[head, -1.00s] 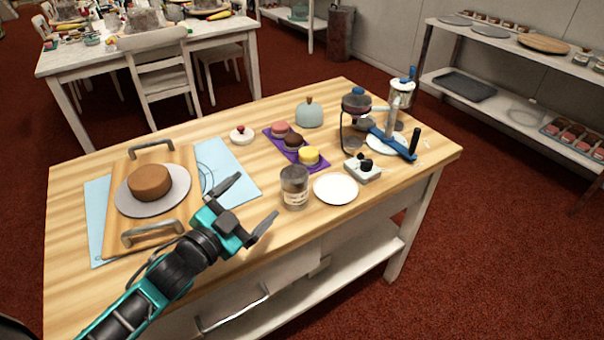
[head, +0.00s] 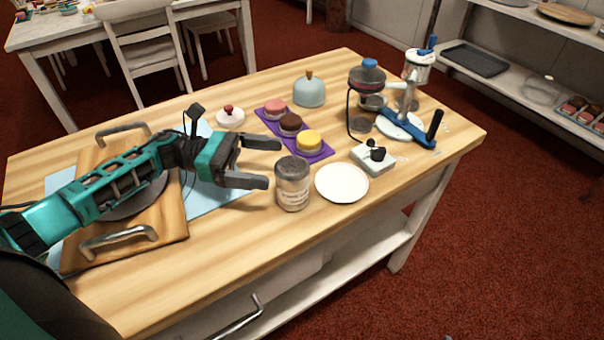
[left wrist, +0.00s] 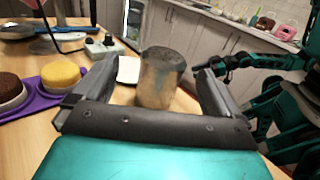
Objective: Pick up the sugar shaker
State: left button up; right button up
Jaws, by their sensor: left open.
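The sugar shaker (head: 292,184) is a greyish cylinder with a dark top and a pale label. It stands upright on the wooden table, left of a white plate (head: 342,183). My left gripper (head: 268,163) is open, with its fingers pointing at the shaker from the left. In the left wrist view, the shaker (left wrist: 161,78) shows between the two open fingers (left wrist: 150,90), just ahead of the palm. I cannot tell if either finger touches it.
A purple tray (head: 268,115) with small cakes lies behind the shaker. A small white box with a black knob (head: 373,157) and a blue-armed device (head: 400,125) stand to the right. A wooden board (head: 172,215) lies under my left arm. The table front is clear.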

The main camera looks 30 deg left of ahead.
aim_at(296, 166)
pick_arm(q)
jog(key=shift+w+d+f+m+g, duration=0.15)
jog(key=shift+d+m+g, duration=0.35)
jog(key=shift+d, duration=0.05)
jog(key=p+x, duration=0.1)
jog(key=x, duration=0.1)
jog(key=p+x, duration=0.1)
jog(key=x, duration=0.2)
jog(key=shift+d, duration=0.4)
jog(key=shift+d+f, duration=0.1)
jog(key=shift+d, duration=0.4)
jog(key=c, duration=1.3)
